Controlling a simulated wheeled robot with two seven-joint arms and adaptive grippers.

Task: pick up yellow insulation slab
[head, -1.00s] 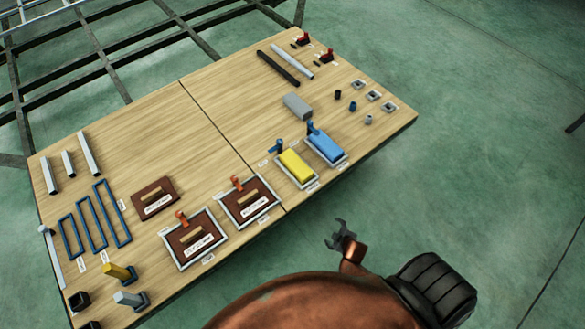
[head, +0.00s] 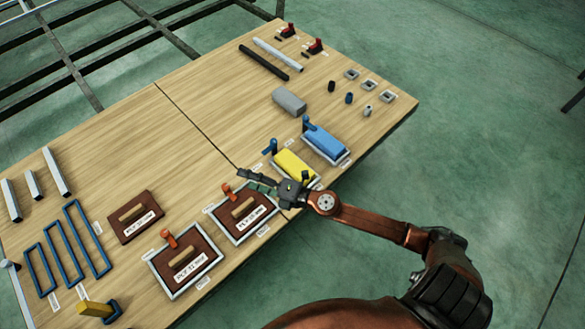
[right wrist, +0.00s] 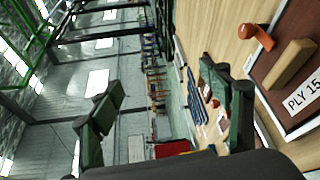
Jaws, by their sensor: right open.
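The yellow insulation slab (head: 292,163) lies in a light-rimmed tray near the table's front right edge in the head view. A dark blue clamp-like piece (head: 271,147) stands at its left corner. My right gripper (head: 250,183) is just left of and in front of the slab, pointing left over the edge of a brown plywood panel, and covers part of the slab tray's near end. The right wrist view shows its two green-padded fingers (right wrist: 165,105) spread apart with nothing between them. The slab does not show in that view. My left gripper is not in view.
A blue slab (head: 325,143) lies in a tray right of the yellow one, and a grey block (head: 289,101) behind. Brown panels with handles, one (head: 185,262) in front, lie left.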

